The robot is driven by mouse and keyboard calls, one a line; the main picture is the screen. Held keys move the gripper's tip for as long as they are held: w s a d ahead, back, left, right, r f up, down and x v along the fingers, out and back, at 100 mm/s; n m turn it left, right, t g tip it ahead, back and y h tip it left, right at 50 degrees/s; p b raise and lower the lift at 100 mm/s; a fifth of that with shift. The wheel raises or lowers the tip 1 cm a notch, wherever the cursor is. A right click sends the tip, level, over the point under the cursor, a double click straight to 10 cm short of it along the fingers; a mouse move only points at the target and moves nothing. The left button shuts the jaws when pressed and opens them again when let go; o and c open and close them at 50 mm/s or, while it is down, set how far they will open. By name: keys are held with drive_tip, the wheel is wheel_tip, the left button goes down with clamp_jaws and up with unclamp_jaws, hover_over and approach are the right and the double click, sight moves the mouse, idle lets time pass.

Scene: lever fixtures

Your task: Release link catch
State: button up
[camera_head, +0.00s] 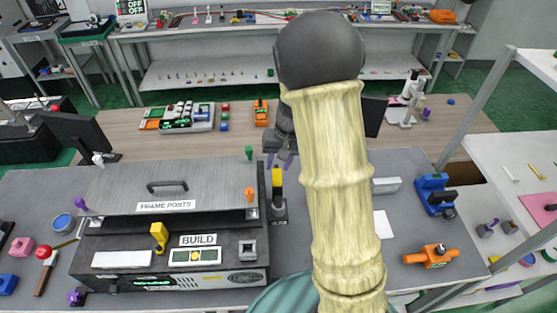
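My arm's pale yellow sleeve fills the middle of the view, and my dark gripper (280,160) shows just left of it. Its finger tips point down above a lever with a yellow handle (277,177) on a dark base (278,210). I cannot tell whether they touch the handle or how far apart they are. No part is legibly labelled as the link catch. A blue fixture with a dark lever (435,195) and an orange fixture with a dark knob (431,256) stand to the right. The sleeve hides the table behind it.
A grey machine marked BUILD (190,275), with a lid marked FRAME POSTS (120,190), stands left of my gripper. A red-knobbed lever (45,265) is at far left. A white block (386,185) and a white sheet (384,225) lie right of my arm.

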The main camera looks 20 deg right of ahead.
drive_tip(key=shift+f, duration=0.1)
drive_tip(key=c, duration=0.7)
drive_tip(key=shift+o, duration=0.2)
drive_tip(key=shift+w+f, duration=0.1)
drive_tip(key=shift+w, duration=0.15)
drive_tip(key=shift+w+d+r+g+p, duration=0.2)
drive_tip(key=shift+g+p, duration=0.1)
drive_tip(key=shift+p, duration=0.15)
drive_tip(key=shift+w+d+f, duration=0.1)
drive_tip(key=shift+w+f, duration=0.4)
drive_tip(key=shift+w, duration=0.15)
clamp_jaws()
drive_tip(key=shift+r, duration=0.1)
